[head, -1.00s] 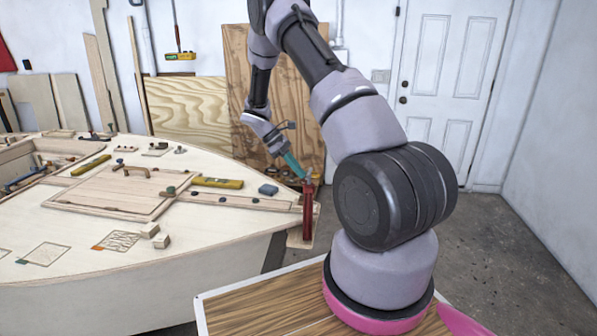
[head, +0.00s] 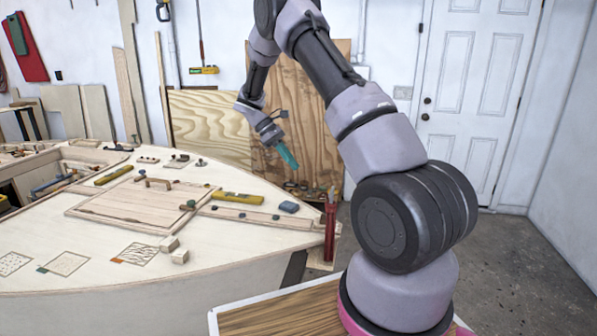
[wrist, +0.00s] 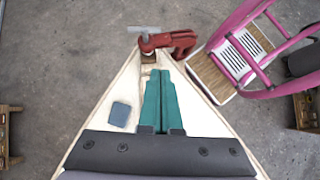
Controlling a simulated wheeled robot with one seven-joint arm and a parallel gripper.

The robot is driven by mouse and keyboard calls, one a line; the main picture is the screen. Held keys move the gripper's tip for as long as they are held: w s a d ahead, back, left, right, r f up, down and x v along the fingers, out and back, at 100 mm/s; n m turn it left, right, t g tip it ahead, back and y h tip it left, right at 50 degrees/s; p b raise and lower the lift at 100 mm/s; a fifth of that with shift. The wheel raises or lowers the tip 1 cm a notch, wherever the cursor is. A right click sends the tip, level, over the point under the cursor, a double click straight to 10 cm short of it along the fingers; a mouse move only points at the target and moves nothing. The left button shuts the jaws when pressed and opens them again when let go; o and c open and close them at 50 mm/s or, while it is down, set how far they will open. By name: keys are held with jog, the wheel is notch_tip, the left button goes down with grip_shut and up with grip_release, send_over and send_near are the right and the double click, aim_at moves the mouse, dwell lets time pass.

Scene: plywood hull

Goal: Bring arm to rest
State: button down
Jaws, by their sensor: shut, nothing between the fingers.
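My gripper (head: 289,160) has teal fingers and hangs in the air above the pointed end of the plywood hull (head: 222,237). In the wrist view the fingers (wrist: 159,100) lie side by side, shut with nothing between them. A red clamp (head: 330,228) stands at the tip of the hull, below and right of the gripper and apart from it. The clamp also shows beyond the fingertips in the wrist view (wrist: 170,41). My arm is raised and bent, reaching over toward the hull.
A blue block (head: 289,207) and a yellow level (head: 238,198) lie on the deck near the tip. A hatch panel (head: 130,208) and two small wooden blocks (head: 180,256) lie farther left. Plywood sheets (head: 209,125) lean on the wall behind. The floor (head: 515,255) at right is clear.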

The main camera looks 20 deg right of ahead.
jog(key=shift+r, duration=0.15)
dwell(0.3)
jog(key=s+a+r+m+t+y, duration=0.1)
jog(key=s+r+m+t+y, duration=0.15)
jog(key=s+r, duration=0.5)
jog(key=s+a+r+m+t+y, duration=0.1)
jog(key=s+r+m+t+y, duration=0.2)
jog(key=r, duration=0.8)
jog(key=s+a+r+m+t+y, duration=0.1)
jog(key=s+a+r+m+t, duration=0.1)
jog(key=s, duration=0.7)
jog(key=s+a+r+m+t+y, duration=0.1)
jog(key=s+r+m+t, duration=0.3)
jog(key=s, duration=0.6)
notch_tip(320, 180, up, 2)
jog(key=shift+s+a+r+m+t, duration=0.2)
jog(key=shift+a+m+t, duration=0.2)
jog(key=shift+m, duration=0.65)
